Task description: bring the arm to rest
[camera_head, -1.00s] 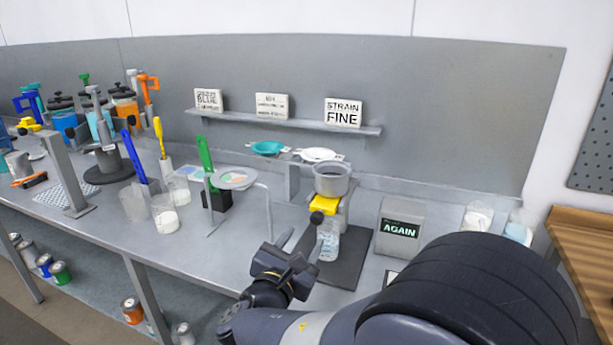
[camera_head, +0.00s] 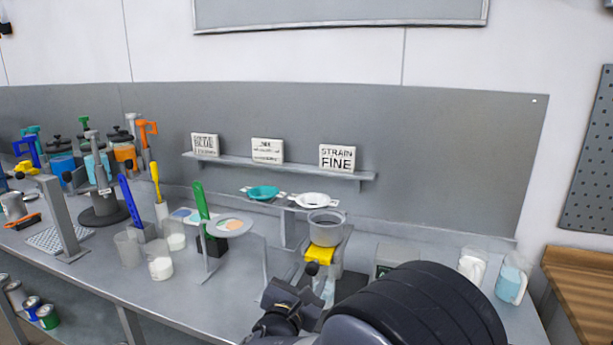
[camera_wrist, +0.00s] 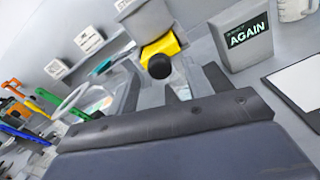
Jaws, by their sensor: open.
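My gripper (camera_head: 284,308) shows at the bottom of the head view, in front of the strainer stand, with my dark arm to its right. In the wrist view my gripper body fills the lower part, and no object is seen held in it. The stand carries a grey cup (camera_head: 326,224) above a yellow clamp (camera_head: 322,254) with a black knob. The yellow clamp and black knob are just ahead in the wrist view (camera_wrist: 161,50). A clear jar under the clamp is largely hidden by my gripper and arm.
A display box reading AGAIN (camera_wrist: 243,35) stands right of the stand, mostly hidden by my arm in the head view. Cups (camera_head: 512,283) stand at the right. Colored spatulas (camera_head: 202,214), beakers (camera_head: 160,262) and several agitators stand to the left. A sign shelf (camera_head: 280,165) is behind.

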